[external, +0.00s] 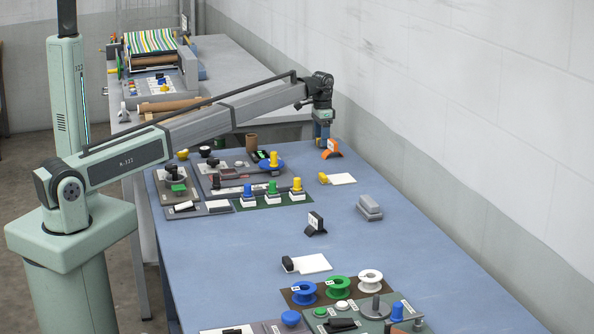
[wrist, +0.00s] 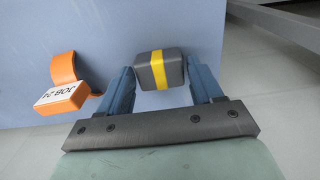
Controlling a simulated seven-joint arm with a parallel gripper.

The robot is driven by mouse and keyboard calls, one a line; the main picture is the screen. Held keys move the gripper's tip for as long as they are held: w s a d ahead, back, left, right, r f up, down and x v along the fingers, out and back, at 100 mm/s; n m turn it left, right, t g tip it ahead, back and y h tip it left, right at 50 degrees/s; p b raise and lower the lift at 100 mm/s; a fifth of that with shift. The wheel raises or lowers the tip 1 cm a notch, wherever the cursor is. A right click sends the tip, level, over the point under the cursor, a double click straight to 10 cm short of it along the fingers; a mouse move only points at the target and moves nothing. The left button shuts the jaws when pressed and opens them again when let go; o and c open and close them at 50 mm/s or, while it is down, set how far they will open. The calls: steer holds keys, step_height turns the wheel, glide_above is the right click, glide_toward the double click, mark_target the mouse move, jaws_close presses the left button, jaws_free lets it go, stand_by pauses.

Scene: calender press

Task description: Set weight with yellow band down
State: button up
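The weight with the yellow band (wrist: 173,68) is a dark grey block with a yellow stripe around its middle. In the wrist view it sits between the two blue fingers of my gripper (wrist: 160,68), close against both fingertips. My gripper looks shut on it. In the external view my gripper (external: 322,132) is at the far right end of the blue table (external: 410,265), beside an orange stand. The weight is too small and hidden there to make out clearly. I cannot tell how high it is above the table.
The orange stand (wrist: 62,90) with a "JOB 21" label is close to the left finger. A grey block (external: 370,207), a black stand (external: 316,223) and a white card (external: 312,263) stand nearer. Control panels with coloured knobs are at the left.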

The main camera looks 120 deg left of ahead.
steer(key=shift+o, duration=1.2)
step_height(320, 180, up, 12)
steer(key=shift+r, duration=0.15)
